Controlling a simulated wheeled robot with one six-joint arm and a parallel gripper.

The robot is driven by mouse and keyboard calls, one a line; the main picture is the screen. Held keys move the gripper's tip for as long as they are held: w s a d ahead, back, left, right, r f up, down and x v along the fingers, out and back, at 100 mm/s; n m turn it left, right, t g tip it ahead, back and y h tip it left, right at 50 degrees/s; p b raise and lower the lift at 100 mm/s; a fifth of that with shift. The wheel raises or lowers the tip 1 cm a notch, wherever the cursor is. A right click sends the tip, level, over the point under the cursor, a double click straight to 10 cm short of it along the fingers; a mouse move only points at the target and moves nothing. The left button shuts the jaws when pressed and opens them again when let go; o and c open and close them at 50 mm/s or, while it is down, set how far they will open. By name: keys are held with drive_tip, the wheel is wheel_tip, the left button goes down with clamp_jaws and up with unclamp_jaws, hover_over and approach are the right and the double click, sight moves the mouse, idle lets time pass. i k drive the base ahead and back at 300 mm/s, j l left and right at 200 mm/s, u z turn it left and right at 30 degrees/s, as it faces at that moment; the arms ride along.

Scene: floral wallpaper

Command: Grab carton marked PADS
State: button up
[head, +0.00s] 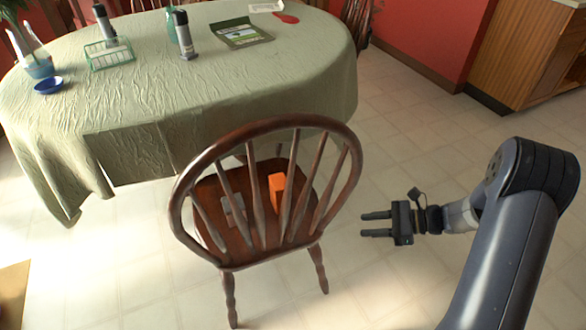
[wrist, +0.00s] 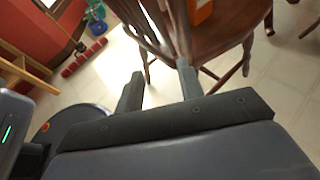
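An orange carton (head: 277,192) stands on the seat of a wooden chair (head: 207,205), seen through the back spindles in the head view. Its marking cannot be read, so I cannot tell if it says PADS. Part of an orange item shows on the seat at the top of the wrist view (wrist: 201,12). A grey item (head: 233,211) lies on the seat left of the carton, and a whitish one (head: 232,163) shows behind it. My gripper (head: 363,225) is open and empty, right of the chair and apart from it. Its two fingers also show in the wrist view (wrist: 159,74).
The chair's curved back and spindles stand between the head camera and the seat items. Tiled floor right of the chair is clear.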

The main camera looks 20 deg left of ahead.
sight(277, 181)
drive_tip(key=i+u, duration=0.35)
drive_tip(key=i+l+u, duration=0.15)
drive_tip(key=u, duration=0.2)
drive_tip(key=i+l+u, duration=0.2)
drive_tip(key=i+u, duration=0.15)
